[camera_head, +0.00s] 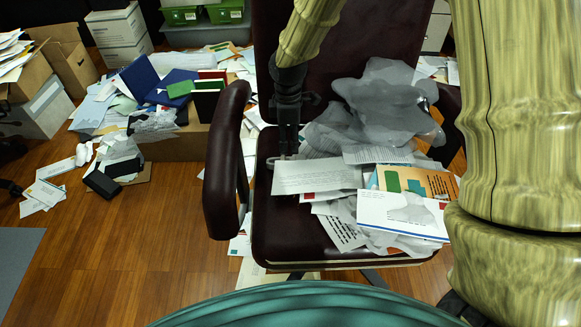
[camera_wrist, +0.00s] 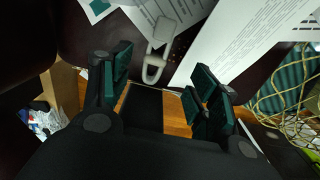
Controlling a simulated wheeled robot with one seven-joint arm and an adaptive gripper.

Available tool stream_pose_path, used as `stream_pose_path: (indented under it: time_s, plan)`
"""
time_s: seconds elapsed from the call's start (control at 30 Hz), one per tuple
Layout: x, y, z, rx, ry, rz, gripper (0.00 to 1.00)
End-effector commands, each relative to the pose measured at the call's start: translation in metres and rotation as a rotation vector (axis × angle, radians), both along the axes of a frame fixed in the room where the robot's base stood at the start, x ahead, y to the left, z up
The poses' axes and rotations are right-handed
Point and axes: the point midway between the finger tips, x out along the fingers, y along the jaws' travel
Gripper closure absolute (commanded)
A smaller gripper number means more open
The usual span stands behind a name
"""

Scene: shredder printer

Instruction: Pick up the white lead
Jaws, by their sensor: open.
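The white lead (camera_wrist: 164,30) lies on the dark seat of the chair (camera_head: 268,215), with a pale block-like part and a loop at its near end. In the wrist view the loop appears between the fingers of my gripper (camera_wrist: 160,68), around the level of the tips. The fingers have dark green pads, stand apart and hold nothing. In the head view my gripper (camera_head: 286,143) points down over the back left of the seat. Only a small pale bit of the lead (camera_head: 283,157) shows there by the fingertips. I cannot tell whether the fingers touch it.
Loose papers (camera_head: 316,177) and grey crumpled sheets (camera_head: 385,105) cover most of the seat, close to the right of my gripper. The chair's left armrest (camera_head: 222,165) stands beside it and the backrest behind. Boxes and papers clutter the floor at left. Bare wooden floor (camera_head: 170,225) lies in front.

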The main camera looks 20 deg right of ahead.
Motion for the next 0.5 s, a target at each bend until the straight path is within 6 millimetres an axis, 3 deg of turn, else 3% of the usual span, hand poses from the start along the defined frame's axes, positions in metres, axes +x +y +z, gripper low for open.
stream_pose_path:
  time_s: [0.5]
  plan:
    - [0.0, 0.0, -0.055, -0.001, 0.001, 0.0, 0.39]
